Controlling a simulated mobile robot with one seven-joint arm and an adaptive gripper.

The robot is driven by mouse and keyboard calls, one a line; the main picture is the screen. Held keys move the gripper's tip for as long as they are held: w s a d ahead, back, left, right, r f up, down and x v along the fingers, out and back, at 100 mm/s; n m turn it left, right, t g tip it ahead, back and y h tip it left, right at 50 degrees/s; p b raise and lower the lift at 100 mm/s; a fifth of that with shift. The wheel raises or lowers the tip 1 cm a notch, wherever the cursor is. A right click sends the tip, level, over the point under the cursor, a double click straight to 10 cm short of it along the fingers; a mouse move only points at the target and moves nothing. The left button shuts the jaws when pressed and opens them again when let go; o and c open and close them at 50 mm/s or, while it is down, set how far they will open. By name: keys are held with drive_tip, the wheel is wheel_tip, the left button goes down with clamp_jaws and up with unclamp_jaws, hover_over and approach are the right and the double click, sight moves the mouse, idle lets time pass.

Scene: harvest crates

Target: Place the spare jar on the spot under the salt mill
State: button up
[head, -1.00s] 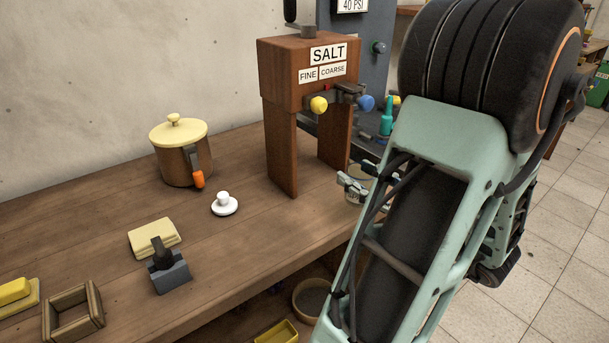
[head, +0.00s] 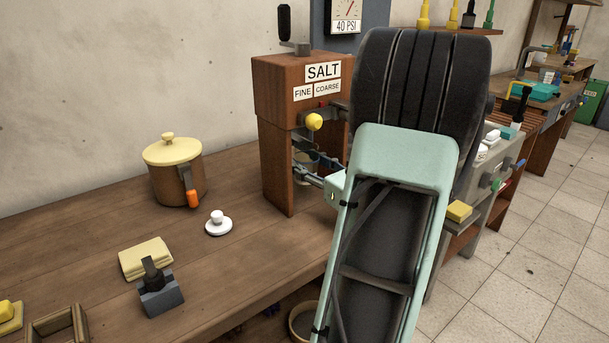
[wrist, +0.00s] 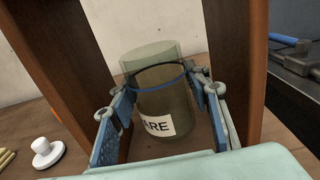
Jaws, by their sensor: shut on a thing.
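The salt mill (head: 276,90) is a brown wooden block on two legs, with a SALT sign, FINE and COARSE labels and a yellow knob (head: 314,122). My gripper (head: 312,166) reaches between its legs, partly hidden by my arm. In the wrist view my gripper (wrist: 163,92) is shut on the spare jar (wrist: 160,108), a greenish see-through jar with a blue band and a label reading ARE. The jar is between the mill's legs (wrist: 236,60) and looks upright or slightly tilted. I cannot tell whether its base touches the bench. The spot is hidden.
On the wooden bench (head: 80,235) stand a lidded brown pot (head: 176,183), a white knobbed disc (head: 218,225), a folded yellow cloth (head: 146,258) and a grey block with a black handle (head: 160,295). A pressure gauge (head: 346,22) is behind the mill.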

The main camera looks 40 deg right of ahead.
drive_tip(key=shift+w+f+b, duration=0.2)
drive_tip(key=shift+f+b, duration=0.15)
drive_tip(key=shift+f, duration=0.5)
drive_tip(key=shift+w+f+b, duration=0.2)
drive_tip(key=shift+f+b, duration=0.1)
drive_tip(key=shift+f, duration=0.55)
drive_tip(key=shift+f, duration=0.15)
drive_tip(key=o, duration=1.4)
drive_tip(key=s, duration=0.4)
drive_tip(key=s+a+p, duration=0.1)
drive_tip(key=s, duration=0.7)
drive_tip(key=shift+a, duration=0.15)
